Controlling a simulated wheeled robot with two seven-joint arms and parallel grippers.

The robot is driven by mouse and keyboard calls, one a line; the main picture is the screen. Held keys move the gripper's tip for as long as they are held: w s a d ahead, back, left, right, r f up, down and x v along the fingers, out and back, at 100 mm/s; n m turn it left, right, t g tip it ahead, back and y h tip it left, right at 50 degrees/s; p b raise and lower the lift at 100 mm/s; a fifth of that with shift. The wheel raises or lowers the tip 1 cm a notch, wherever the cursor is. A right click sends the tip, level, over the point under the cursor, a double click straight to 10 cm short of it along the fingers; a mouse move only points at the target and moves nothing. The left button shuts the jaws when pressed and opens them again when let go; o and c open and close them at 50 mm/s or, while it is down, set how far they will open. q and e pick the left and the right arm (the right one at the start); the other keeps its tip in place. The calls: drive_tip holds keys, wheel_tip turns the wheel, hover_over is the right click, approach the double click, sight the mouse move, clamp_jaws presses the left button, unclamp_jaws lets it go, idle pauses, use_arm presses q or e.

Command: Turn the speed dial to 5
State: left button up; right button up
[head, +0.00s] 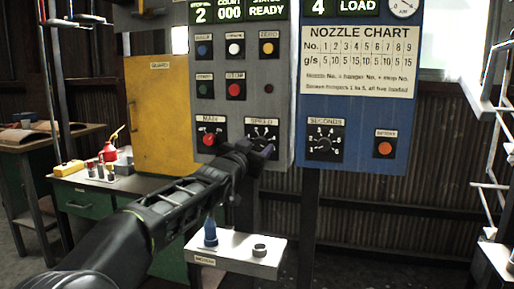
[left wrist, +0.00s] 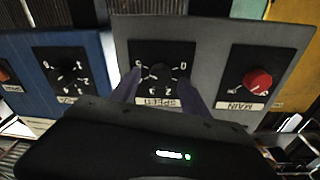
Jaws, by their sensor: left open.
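The speed dial (head: 261,131) is a black round dial with white marks on the grey panel, under a SPEED label. My left gripper (head: 262,151) is in front of its lower part and hides some of it. In the left wrist view the picture is turned over, and the speed dial (left wrist: 161,73) shows between the two open fingers of the left gripper (left wrist: 161,82). The fingers stand on either side of the dial; I cannot tell whether they touch the knob. The number its pointer faces is too small to read. My right gripper is not in view.
The red MAIN knob (head: 209,140) sits just left of the speed dial. The SECONDS dial (head: 323,141) and an orange button (head: 385,148) are on the blue panel to the right. A small shelf (head: 235,257) with a blue nozzle (head: 210,232) is below.

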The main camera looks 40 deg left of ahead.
use_arm(q)
drive_tip(key=v, duration=0.7)
idle(0.4)
